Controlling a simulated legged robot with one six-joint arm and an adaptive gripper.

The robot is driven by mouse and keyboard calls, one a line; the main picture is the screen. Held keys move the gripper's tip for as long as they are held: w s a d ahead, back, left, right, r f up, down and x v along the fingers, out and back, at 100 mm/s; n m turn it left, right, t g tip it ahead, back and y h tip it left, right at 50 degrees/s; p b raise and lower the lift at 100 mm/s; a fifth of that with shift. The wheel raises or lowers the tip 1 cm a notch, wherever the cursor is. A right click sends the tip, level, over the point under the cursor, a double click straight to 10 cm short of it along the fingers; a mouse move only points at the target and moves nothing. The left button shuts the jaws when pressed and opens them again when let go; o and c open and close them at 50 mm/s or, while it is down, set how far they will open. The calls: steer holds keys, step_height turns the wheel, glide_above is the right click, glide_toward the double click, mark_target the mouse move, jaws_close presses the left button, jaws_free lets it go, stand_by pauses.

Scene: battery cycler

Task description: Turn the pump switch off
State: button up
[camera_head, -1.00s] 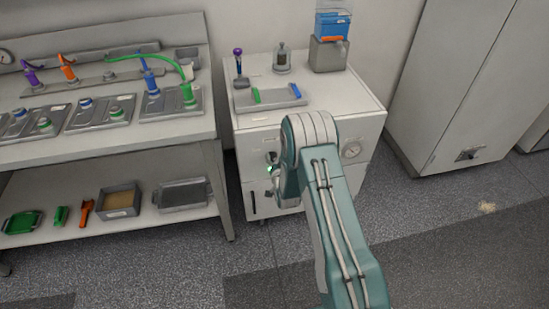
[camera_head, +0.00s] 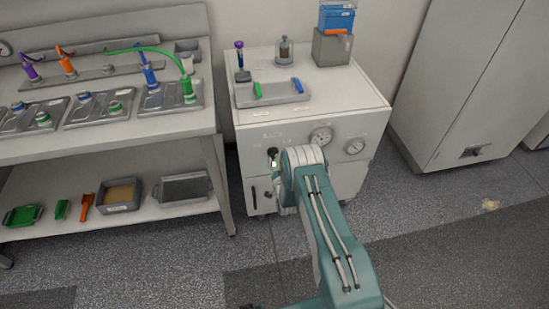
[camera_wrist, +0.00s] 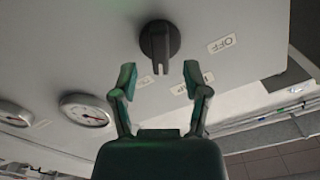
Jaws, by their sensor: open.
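The pump switch (camera_wrist: 160,45) is a dark round knob with a bar handle on the pale cabinet front, at the top centre of the wrist view. Its bar points down the picture, towards my gripper. An OFF label (camera_wrist: 221,43) is to its right; another small label (camera_wrist: 178,88) is below it, partly hidden.
Two gauges (camera_head: 320,137) are on the cabinet front (camera_head: 245,140) right of the switch. A tray (camera_head: 272,97) and a bell jar (camera_head: 284,49) stand on top. A workbench (camera_head: 190,128) is close at the left.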

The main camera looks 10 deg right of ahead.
mark_target(273, 157)
steer(key=shift+w, duration=1.5)
jaws_close()
steer(key=n, duration=0.6)
steer(key=shift+a+n, duration=0.1)
steer(key=shift+n, duration=0.2)
steer(key=n, duration=0.5)
steer(key=shift+a, duration=0.1)
steer(key=shift+n, duration=0.3)
